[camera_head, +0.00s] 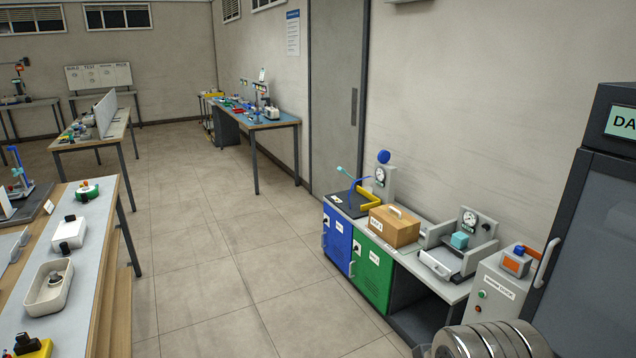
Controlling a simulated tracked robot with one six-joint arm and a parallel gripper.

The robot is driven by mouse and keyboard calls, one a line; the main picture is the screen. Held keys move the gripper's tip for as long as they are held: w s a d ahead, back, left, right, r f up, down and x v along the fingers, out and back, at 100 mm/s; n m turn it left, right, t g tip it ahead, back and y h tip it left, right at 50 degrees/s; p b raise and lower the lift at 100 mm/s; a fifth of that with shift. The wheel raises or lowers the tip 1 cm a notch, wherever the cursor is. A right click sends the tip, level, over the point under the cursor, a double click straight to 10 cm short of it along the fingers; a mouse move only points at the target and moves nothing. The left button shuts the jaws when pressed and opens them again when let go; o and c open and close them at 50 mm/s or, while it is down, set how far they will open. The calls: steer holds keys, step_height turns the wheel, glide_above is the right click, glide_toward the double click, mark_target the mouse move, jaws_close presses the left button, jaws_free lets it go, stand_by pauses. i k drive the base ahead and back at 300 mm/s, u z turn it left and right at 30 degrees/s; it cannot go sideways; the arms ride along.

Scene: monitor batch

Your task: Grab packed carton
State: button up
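A brown carton (394,228) with a light handle or strap on top and a white label on its front sits on the counter at the right, above the green cabinet door. It looks closed and upright. A rounded metal part, which looks like my arm, shows at the bottom right edge, nearer to the camera than the counter. My gripper's fingers are not in view, and nothing is seen touching the carton.
The counter (449,290) also holds a dial stand (380,178) with a blue ball left of the carton and a grey dial fixture (466,237) right of it. A dark cabinet (590,240) stands far right. The tiled floor (230,260) is clear; a workbench (88,240) lines the left.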

mark_target(399, 229)
steer(key=u, duration=0.15)
steer(key=i, duration=2.25)
steer(key=z, duration=0.25)
steer(key=i, duration=1.7)
steer(key=z, duration=0.35)
